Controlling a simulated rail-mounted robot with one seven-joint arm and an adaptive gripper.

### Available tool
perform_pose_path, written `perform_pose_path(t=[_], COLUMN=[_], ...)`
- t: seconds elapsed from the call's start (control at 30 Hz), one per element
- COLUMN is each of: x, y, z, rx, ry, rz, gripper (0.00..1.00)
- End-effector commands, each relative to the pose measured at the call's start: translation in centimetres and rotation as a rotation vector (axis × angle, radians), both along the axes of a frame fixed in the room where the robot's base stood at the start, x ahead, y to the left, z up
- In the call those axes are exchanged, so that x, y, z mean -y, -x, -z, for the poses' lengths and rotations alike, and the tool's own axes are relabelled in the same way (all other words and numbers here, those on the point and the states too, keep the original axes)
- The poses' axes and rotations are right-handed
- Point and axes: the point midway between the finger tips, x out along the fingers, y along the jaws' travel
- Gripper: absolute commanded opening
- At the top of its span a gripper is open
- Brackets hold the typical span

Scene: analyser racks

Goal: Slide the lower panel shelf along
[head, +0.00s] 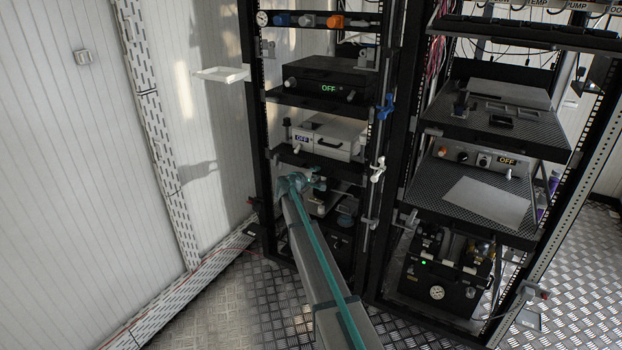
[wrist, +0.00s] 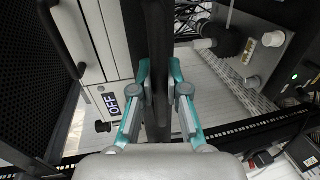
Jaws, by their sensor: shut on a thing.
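The lower panel shelf is a thin black shelf (head: 322,167) in the left rack, under a white instrument box with an OFF display. In the wrist view its black edge (wrist: 158,40) runs upright through the middle of the picture. My gripper (head: 300,181) reaches the shelf's front at the left part. In the wrist view my gripper's teal and grey fingers (wrist: 160,88) stand on either side of the black edge and are shut on it. The arm and gripper hide part of the equipment below the shelf.
The white box (head: 330,136) sits on the shelf and also shows in the wrist view (wrist: 95,45). A second rack with shelves (head: 480,205) stands to the right. Wall panels (head: 70,150) close the left side; metal floor lies in front.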

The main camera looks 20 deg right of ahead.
Motion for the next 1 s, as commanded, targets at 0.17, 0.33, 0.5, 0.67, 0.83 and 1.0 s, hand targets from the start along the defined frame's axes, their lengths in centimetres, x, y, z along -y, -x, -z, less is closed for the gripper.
perform_pose_path(t=[0.17, 0.33, 0.5, 0.67, 0.83, 1.0], x=[0.1, 0.1, 0.1, 0.0, -0.8, -3.0], y=[-0.4, -0.4, -0.3, -0.2, 0.7, 2.6], z=[-0.3, -0.3, -0.2, -0.2, -0.4, -1.0], rx=[0.003, 0.003, 0.002, 0.002, 0.002, 0.002], ry=[0.004, 0.003, 0.002, 0.002, 0.002, 0.002], rz=[-0.006, -0.005, -0.004, -0.004, -0.004, -0.006], gripper=[0.0, 0.4, 0.4, 0.4, 0.4, 0.4])
